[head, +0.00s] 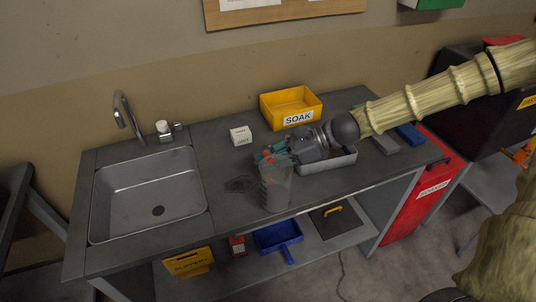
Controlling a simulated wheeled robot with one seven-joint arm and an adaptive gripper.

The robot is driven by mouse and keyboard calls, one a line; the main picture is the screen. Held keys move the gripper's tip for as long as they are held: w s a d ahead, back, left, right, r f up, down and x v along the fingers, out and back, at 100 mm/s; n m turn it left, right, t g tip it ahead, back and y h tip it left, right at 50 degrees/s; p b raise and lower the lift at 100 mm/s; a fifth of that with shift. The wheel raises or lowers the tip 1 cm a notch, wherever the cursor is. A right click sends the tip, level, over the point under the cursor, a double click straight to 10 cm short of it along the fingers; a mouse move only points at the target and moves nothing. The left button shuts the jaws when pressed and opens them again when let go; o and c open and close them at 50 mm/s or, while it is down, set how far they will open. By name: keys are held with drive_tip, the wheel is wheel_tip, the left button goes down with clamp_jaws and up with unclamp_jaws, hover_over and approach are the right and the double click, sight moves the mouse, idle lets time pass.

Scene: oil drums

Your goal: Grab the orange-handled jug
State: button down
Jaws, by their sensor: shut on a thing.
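A clear, greyish measuring jug (277,188) stands upright in the head view, near the front of the grey counter (228,212), to the right of the sink. My gripper (272,155) is at the jug's upper back, shut on it near the rim. Small orange and teal bits show at the fingers. The handle is mostly hidden by the gripper, so I cannot see its exact grip. I cannot tell whether the jug's base touches the counter.
A yellow SOAK bin (291,105) and a small white box (241,136) stand behind. A grey tray (328,162) lies beneath my gripper, right of the jug. The sink (150,195) is at left. A blue dustpan (279,236) is on the lower shelf.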

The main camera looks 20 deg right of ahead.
sight(274, 180)
drive_tip(key=shift+s+r+b, duration=0.15)
drive_tip(key=shift+s+r, duration=0.05)
drive_tip(key=shift+s, duration=1.75)
drive_tip(key=shift+s+r+b, duration=0.15)
drive_tip(key=shift+s, duration=1.75)
